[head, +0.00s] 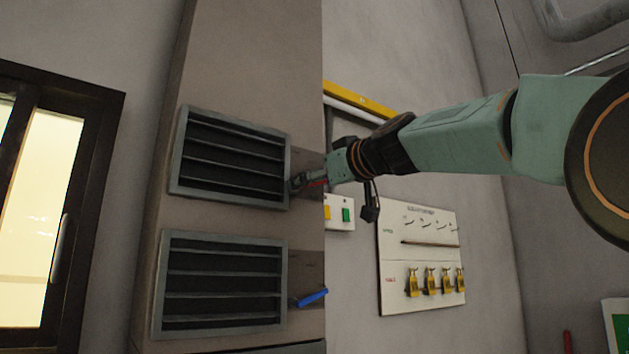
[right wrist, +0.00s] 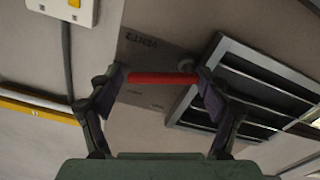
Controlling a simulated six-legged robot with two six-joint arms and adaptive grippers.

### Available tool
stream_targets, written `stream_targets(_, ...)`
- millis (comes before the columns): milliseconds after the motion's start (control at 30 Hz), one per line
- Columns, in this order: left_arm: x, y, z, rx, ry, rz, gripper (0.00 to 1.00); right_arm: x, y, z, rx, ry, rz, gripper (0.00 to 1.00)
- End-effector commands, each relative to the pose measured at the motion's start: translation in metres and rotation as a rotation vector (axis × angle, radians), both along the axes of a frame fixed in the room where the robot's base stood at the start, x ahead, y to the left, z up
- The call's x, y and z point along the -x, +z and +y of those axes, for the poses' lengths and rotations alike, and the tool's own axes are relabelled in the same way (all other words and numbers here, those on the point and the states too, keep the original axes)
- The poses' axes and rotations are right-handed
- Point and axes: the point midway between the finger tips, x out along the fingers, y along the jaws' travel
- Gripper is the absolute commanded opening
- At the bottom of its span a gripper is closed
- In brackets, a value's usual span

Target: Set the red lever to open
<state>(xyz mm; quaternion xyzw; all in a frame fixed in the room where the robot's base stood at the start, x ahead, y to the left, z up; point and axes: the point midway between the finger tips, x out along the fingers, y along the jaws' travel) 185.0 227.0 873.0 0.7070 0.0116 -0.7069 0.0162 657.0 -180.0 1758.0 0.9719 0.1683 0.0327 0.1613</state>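The red lever (right wrist: 160,78) shows in the right wrist view as a bar lying across the gap between my right gripper's (right wrist: 162,80) two fingers. The fingers are spread wide, one near each end of the bar; I cannot tell whether they touch it. In the head view only a small part of the red lever (head: 318,183) shows beside my right gripper (head: 297,183), at the side of the upper vent (head: 180,150). The rest is hidden by the gripper. My left gripper is out of view.
A blue lever (head: 312,298) sits beside the lower vent (head: 158,290). A white switch box (head: 336,226) and a white panel with yellow padlocks (head: 395,255) are on the wall behind. A plate marked "VENT 2" (right wrist: 137,55) is behind the red lever.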

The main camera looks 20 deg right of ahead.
Motion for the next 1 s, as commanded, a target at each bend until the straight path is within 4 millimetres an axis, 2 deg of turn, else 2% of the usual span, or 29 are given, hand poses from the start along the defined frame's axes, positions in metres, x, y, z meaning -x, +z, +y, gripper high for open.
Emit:
stream_targets(100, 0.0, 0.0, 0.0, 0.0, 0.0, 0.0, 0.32, -0.001, -0.003, 0.001, 0.003, 0.002, 0.005, 0.89)
stream_targets(567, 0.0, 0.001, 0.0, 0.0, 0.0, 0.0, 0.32, -0.001, -0.003, 0.002, 0.019, 0.003, 0.002, 0.89)
stream_targets(833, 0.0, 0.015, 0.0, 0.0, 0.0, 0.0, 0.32, 0.0, 0.003, 0.004, 0.177, 0.002, -0.052, 0.89)
stream_targets(1000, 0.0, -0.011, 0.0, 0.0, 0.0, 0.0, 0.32, 0.029, -0.003, -0.007, 0.173, 0.002, -0.056, 0.89)
